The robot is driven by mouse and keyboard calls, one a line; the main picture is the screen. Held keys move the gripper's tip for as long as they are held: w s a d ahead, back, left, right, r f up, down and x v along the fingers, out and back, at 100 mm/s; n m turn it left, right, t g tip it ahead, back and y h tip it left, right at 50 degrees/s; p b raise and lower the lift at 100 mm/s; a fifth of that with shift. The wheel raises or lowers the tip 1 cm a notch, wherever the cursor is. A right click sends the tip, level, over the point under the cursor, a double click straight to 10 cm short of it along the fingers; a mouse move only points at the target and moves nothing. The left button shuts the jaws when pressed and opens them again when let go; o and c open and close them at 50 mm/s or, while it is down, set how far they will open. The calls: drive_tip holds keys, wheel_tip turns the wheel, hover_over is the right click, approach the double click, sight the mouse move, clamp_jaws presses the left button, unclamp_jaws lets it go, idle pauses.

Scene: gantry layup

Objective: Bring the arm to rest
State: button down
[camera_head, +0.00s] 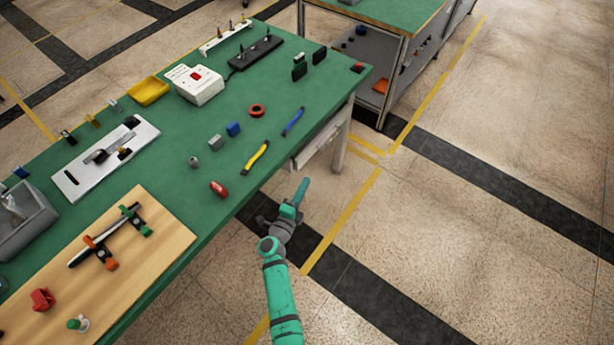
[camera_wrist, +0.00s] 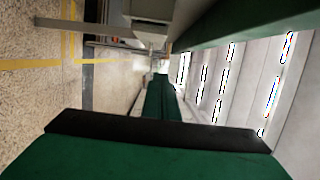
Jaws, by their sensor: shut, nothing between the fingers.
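My gripper (camera_head: 303,185) is in the head view, just off the right-hand front edge of the green workbench (camera_head: 315,92), over the aisle floor. My teal arm reaches up to it from the bottom of the picture. The gripper is shut and holds nothing. In the wrist view, its green and black parts (camera_wrist: 158,130) fill the lower and middle picture, with the bench's green edge above them. The picture there is turned on its side.
A second bench (camera_head: 395,12) stands behind. The floor (camera_head: 480,260) at right is clear.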

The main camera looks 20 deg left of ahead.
drive_tip(key=shift+s+a, duration=0.1)
drive_tip(key=shift+s, duration=0.45)
drive_tip(key=s+d+r+n+y, duration=0.15)
drive_tip(key=s+d+n, duration=0.35)
drive_tip(key=s, duration=0.5)
drive_tip(key=s+d+r+n, duration=0.35)
drive_tip(key=s+d, duration=0.35)
drive_tip(key=s, duration=0.4)
drive_tip(key=s+d+r+n+g, duration=0.1)
drive_tip(key=s+r+n, duration=0.4)
drive_tip(key=s, duration=0.5)
drive_tip(key=s+d+r+n+g, duration=0.1)
drive_tip(key=s+d+r+n, duration=0.3)
drive_tip(key=s, duration=0.6)
drive_tip(key=shift+d+r+n+y, duration=0.15)
drive_tip(key=shift+r+n+y, duration=0.2)
drive_tip(key=shift+r+n, duration=1.1)
drive_tip(key=shift+r+m, duration=0.45)
drive_tip(key=shift+m, duration=0.05)
